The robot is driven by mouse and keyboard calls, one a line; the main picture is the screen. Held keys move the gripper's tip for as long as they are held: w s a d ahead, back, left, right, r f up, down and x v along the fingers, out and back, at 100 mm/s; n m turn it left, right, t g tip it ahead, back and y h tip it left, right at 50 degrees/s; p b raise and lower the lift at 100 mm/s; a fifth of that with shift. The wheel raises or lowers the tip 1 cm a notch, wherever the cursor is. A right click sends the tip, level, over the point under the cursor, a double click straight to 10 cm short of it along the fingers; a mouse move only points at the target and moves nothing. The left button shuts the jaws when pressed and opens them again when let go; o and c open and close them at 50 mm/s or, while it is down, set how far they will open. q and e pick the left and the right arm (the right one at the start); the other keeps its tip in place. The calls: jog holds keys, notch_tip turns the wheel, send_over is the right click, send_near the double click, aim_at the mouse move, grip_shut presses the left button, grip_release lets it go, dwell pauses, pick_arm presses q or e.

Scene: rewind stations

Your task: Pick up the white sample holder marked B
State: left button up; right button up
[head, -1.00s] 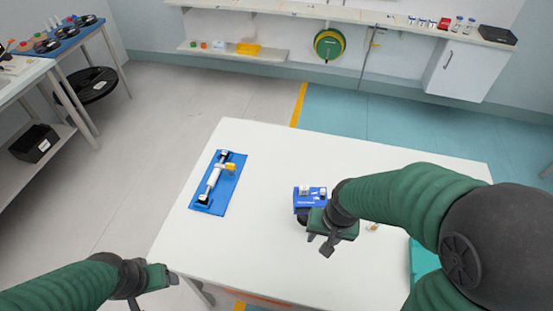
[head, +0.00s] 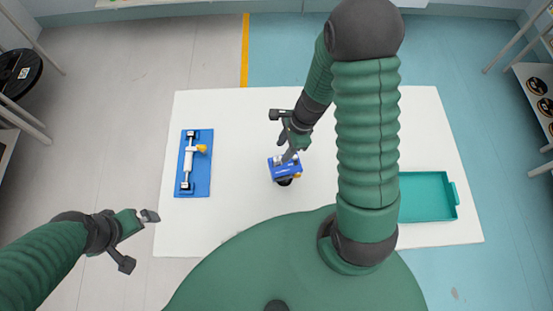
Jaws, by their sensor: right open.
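A small blue block (head: 285,171) stands on the white table, with small white pieces showing at its top edge. One of these may be the white sample holder; no letter B can be read at this size, and my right gripper partly hides them. My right gripper (head: 281,136) is open and empty, fingers spread, with one fingertip over the block's back edge. I cannot tell whether it touches. My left gripper (head: 138,241) is open and empty, off the table's front left corner.
A blue board (head: 204,184) with a white roller device (head: 188,161) and yellow knob lies at the table's left. A teal tray (head: 456,206) is at the right. The white table (head: 235,115) is clear between board and block.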

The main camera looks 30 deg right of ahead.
aim_at(278, 158)
jog(key=shift+s+f, duration=0.1)
jog(key=shift+f, duration=0.2)
jog(key=x, duration=0.4)
jog(key=shift+a, duration=0.2)
jog(key=shift+a+f, duration=0.1)
jog(key=shift+f, duration=0.1)
jog(key=shift+w+f, duration=0.1)
jog(key=shift+w, duration=0.25)
jog(key=shift+s, duration=0.2)
jog(key=c, duration=0.7)
grip_shut()
